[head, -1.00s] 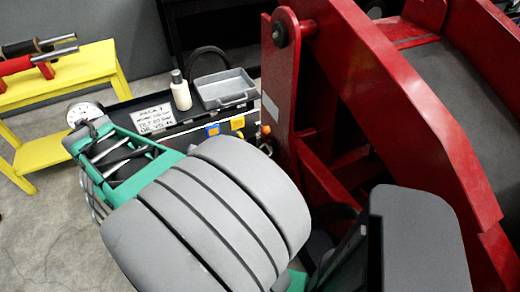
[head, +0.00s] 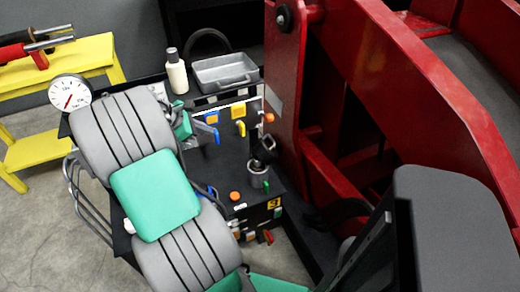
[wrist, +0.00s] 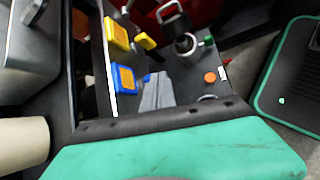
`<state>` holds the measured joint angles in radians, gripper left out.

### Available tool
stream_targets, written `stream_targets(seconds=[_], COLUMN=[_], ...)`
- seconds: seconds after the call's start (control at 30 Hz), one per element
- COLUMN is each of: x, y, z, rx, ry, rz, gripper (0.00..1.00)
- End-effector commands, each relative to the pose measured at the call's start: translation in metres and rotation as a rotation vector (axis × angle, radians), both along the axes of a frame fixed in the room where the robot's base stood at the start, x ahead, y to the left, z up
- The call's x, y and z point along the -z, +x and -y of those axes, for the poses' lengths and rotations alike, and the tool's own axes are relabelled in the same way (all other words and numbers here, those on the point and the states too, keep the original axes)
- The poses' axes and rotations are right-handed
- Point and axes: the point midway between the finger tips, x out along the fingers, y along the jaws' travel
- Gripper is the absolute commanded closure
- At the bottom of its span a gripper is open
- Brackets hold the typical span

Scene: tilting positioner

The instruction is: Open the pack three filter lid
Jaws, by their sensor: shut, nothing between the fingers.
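The filter cup (head: 257,178) is a grey cylinder on the black pack, above a yellow label with a 3. A black lid with a loop handle (head: 264,148) stands tilted up above the cup's rim and looks raised. In the wrist view the cup (wrist: 186,44) is at upper centre, with the lid (wrist: 170,13) at its top left. My gripper (wrist: 155,80) shows as a narrow grey wedge, shut and empty, beside the blue block and apart from the cup. In the head view my arm mostly hides the gripper.
A blue block with a lever (head: 211,117) and a yellow block (head: 237,112) are on the pack. An orange knob (head: 234,196) sits by the cup. A red frame (head: 285,90) rises close on the right. A bottle (head: 177,75) and grey tray (head: 225,72) stand behind.

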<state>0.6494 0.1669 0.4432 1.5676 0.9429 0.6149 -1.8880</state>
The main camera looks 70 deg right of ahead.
Motion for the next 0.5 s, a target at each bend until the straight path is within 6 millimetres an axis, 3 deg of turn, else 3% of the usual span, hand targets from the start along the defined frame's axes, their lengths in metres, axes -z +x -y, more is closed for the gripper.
stream_targets(seconds=[0.03, 0.1, 0.2, 0.37, 0.5], x=[0.030, 0.042, 0.047, 0.052, 0.069], y=[-0.033, -0.067, -0.095, -0.108, -0.123], z=[0.025, 0.045, 0.058, 0.065, 0.077], rx=[0.006, -0.003, -0.011, -0.015, -0.014], ry=[0.017, 0.050, 0.086, 0.098, 0.099], rz=[-0.119, -0.253, -0.361, -0.386, -0.385], gripper=[1.00, 1.00, 1.00, 1.00, 1.00])
